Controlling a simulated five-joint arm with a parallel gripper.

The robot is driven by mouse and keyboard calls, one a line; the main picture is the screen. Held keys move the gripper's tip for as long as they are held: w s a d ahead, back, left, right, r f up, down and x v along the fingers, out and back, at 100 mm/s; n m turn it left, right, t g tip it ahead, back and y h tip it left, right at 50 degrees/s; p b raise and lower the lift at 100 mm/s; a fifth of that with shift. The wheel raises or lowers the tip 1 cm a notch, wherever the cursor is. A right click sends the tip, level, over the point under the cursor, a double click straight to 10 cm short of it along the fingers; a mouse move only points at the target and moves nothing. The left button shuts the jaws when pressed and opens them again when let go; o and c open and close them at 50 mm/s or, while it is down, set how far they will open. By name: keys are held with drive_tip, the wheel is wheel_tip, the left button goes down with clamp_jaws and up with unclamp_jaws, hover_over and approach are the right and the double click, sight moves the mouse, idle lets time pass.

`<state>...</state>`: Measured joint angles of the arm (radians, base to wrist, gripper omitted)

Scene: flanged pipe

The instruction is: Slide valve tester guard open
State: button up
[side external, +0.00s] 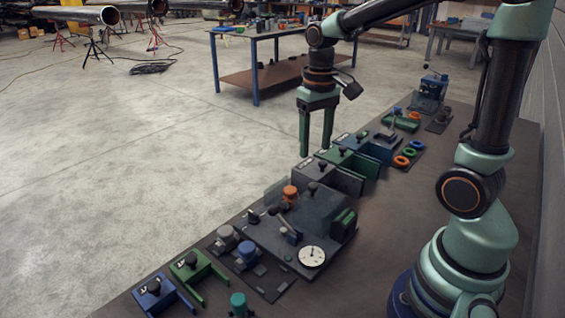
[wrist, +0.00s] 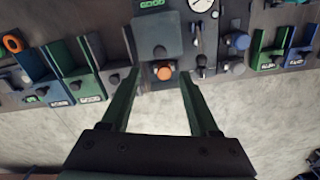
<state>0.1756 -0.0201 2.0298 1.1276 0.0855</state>
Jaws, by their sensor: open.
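The valve tester (side external: 300,225) is a dark grey unit on the bench with a round white gauge (side external: 312,256), an orange-topped part (side external: 290,194) and a small lever. A faint translucent panel (side external: 277,190) stands at its far left edge; I cannot tell for sure whether this is the guard. In the wrist view a grey plate with a dark knob (wrist: 159,50) lies behind the orange part (wrist: 163,73). My gripper (side external: 316,148) is open and empty, pointing down, above and beyond the tester. In the wrist view its green fingers (wrist: 160,76) flank the orange part, apart from it.
Green, blue and grey fixtures with black knobs (side external: 345,158) line the bench right of the tester. Blue and green forked pieces (side external: 196,270) and a teal knob (side external: 238,303) are at the near end. Open floor lies left.

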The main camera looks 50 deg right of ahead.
wheel_tip(320, 180, up, 2)
drive_tip(key=shift+r, duration=0.15)
idle(0.4)
drive_tip(key=s+a, duration=0.2)
drive_tip(key=s, duration=1.3)
drive_tip(key=shift+s+a, duration=0.4)
drive_tip(key=w+a+r+n+t, duration=0.2)
drive_tip(key=w+t, duration=0.3)
drive_tip(key=w, duration=0.5)
drive_tip(key=shift+w+a+r+n+t, duration=0.3)
drive_tip(key=shift+a+n, duration=0.2)
drive_tip(key=shift+a, duration=0.1)
idle(0.5)
